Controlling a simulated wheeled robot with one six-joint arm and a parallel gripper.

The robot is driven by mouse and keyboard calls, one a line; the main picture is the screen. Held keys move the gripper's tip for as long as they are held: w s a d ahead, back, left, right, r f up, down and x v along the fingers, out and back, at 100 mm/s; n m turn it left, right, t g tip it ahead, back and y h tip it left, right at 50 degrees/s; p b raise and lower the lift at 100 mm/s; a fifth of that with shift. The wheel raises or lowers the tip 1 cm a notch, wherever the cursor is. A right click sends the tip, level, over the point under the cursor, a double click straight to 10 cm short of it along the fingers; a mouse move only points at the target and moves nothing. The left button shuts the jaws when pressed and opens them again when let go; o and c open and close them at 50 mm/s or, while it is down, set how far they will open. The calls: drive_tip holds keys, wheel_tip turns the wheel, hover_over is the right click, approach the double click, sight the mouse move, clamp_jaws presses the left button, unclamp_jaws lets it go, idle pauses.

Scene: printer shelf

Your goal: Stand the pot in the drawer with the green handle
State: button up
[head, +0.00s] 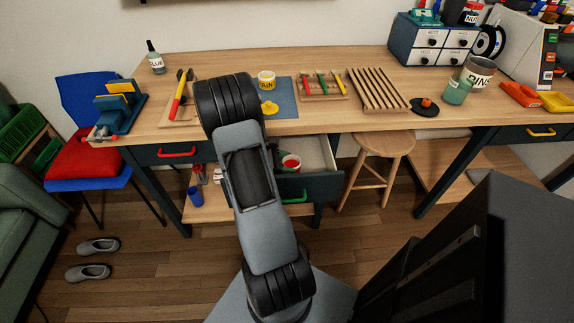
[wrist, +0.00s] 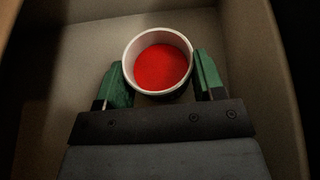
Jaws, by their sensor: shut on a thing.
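The pot (wrist: 162,63) is a small round tub with a white rim and red contents. In the wrist view it is upright between the two green fingertips of my gripper (wrist: 160,82), which is shut on it. The drawer (wrist: 85,45) surrounds it, with bare floor around the pot; I cannot tell whether the pot touches that floor. In the head view the drawer with the green handle (head: 293,196) is pulled open under the table, and the pot (head: 291,161) shows inside it. My arm covers the drawer's left part.
A drawer with a red handle (head: 176,152) is closed at the left, and one with a yellow handle (head: 540,132) is closed at the right. A wooden stool (head: 384,143) stands right beside the open drawer. The tabletop (head: 330,62) holds several tools and pots.

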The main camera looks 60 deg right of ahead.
drive_tip(key=shift+f+b, duration=0.35)
drive_tip(key=shift+f, duration=0.25)
drive_tip(key=o, duration=1)
drive_tip(key=shift+s+a+f, duration=0.1)
drive_tip(key=shift+s, duration=0.05)
drive_tip(key=shift+r, duration=0.35)
drive_tip(key=shift+d+r+p+v, duration=0.15)
drive_tip(key=shift+p+v, duration=0.25)
drive_tip(key=shift+v, duration=1.6)
drive_tip(key=shift+d+r+p+v, duration=0.15)
drive_tip(key=shift+p+v, duration=0.2)
drive_tip(key=shift+v, duration=1.6)
drive_tip(key=shift+a, duration=0.1)
